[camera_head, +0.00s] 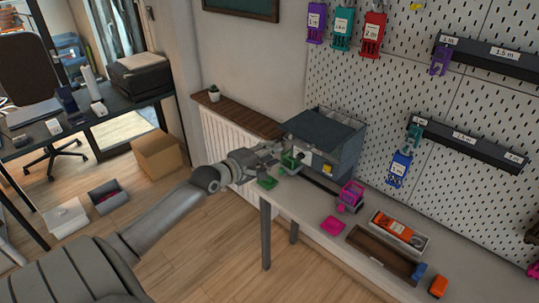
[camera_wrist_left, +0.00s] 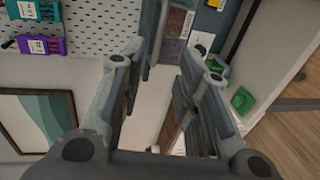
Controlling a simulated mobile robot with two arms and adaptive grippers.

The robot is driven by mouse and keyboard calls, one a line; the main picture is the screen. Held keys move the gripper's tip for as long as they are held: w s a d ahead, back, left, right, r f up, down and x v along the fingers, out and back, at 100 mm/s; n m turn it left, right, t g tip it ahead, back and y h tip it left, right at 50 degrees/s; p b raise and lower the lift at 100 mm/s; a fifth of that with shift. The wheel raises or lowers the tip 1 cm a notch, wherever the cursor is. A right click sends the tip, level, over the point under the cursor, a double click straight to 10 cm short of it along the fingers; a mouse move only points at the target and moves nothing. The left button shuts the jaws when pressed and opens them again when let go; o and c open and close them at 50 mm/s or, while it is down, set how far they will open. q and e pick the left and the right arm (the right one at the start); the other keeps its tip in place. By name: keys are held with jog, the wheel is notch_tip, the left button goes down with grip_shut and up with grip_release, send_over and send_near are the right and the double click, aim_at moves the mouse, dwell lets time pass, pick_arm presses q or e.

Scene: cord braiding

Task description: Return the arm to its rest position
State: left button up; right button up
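My left gripper (camera_head: 276,150) is at the end of my left arm, which reaches in from the lower left in the head view. It is over the far left end of the workbench, in front of a grey box (camera_head: 345,155). In the left wrist view the fingers of the left gripper (camera_wrist_left: 158,85) are spread apart, with no object visible between them. A green holder (camera_head: 292,162) is close by the fingertips in the head view; I cannot tell whether they touch. My right gripper shows in neither view.
A green pad (camera_head: 267,182) lies at the workbench's left end. A pink holder (camera_head: 350,196), a pink pad (camera_head: 333,226) and a brown tray (camera_head: 383,254) are along the workbench (camera_head: 310,205). A pegboard with colored hooks stands behind. Open floor lies left of the bench.

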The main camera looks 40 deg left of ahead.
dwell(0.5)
pick_arm(q)
jog(key=s+a+f+m+g+y+b, duration=0.1)
jog(key=s+f+m+g, duration=0.15)
jog(key=f, duration=1.05)
jog(key=s+a+f+m+g+y, duration=0.15)
jog(key=s+f, duration=0.25)
jog(key=f, duration=0.8)
jog(key=s+d+f+m+g+b, duration=0.1)
jog(key=s+d+f+m+g, duration=0.1)
jog(key=s+f, duration=0.45)
jog(key=s+d+f+m+g, duration=0.1)
jog(key=s+d+f, duration=0.15)
jog(key=f, duration=0.75)
jog(key=s+d+f+m+g, duration=0.2)
jog(key=s+d+f+m, duration=0.2)
jog(key=s, duration=0.7)
jog(key=s+d+f+m+g+b, duration=0.1)
jog(key=s+d+f+m+g, duration=0.2)
jog(key=s+d+f, duration=0.5)
jog(key=s+d+f+m+g+h+b, duration=0.1)
jog(key=s+d+f+m+g, duration=0.1)
jog(key=s+d+f+m, duration=0.3)
jog(key=s+d+f, duration=0.1)
jog(key=s+f, duration=0.3)
jog(key=s, duration=0.6)
jog(key=shift+f+m+g, duration=0.3)
jog(key=shift+f+m, duration=0.1)
